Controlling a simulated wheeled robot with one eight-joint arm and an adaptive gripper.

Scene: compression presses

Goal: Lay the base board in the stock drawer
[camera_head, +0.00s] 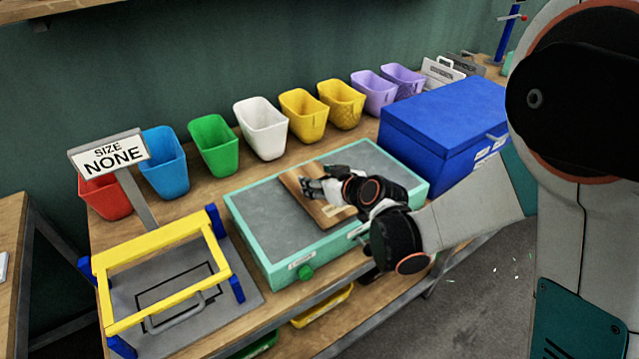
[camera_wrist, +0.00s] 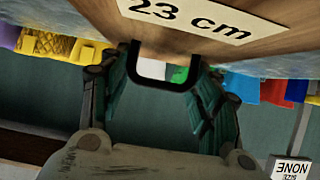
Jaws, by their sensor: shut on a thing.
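The base board (camera_head: 318,211) is a flat brown wooden plate over the grey inside of the mint-green stock drawer (camera_head: 258,214). Whether it touches the drawer floor I cannot tell. In the wrist view the board (camera_wrist: 255,42) fills the top, with a "23 cm" label and a dark U-shaped handle. My gripper (camera_head: 312,187) is above the board in the head view and hides part of it. In the wrist view my gripper's fingers (camera_wrist: 165,84) are at the handle, shut on the board. The drawer has a green knob in front.
A yellow frame with blue posts (camera_head: 160,250) stands left, beside a sign (camera_head: 110,155) reading "SIZE NONE". A blue box (camera_head: 445,125) stands close on the right. Several coloured bins, including a white one (camera_head: 262,130), line the back.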

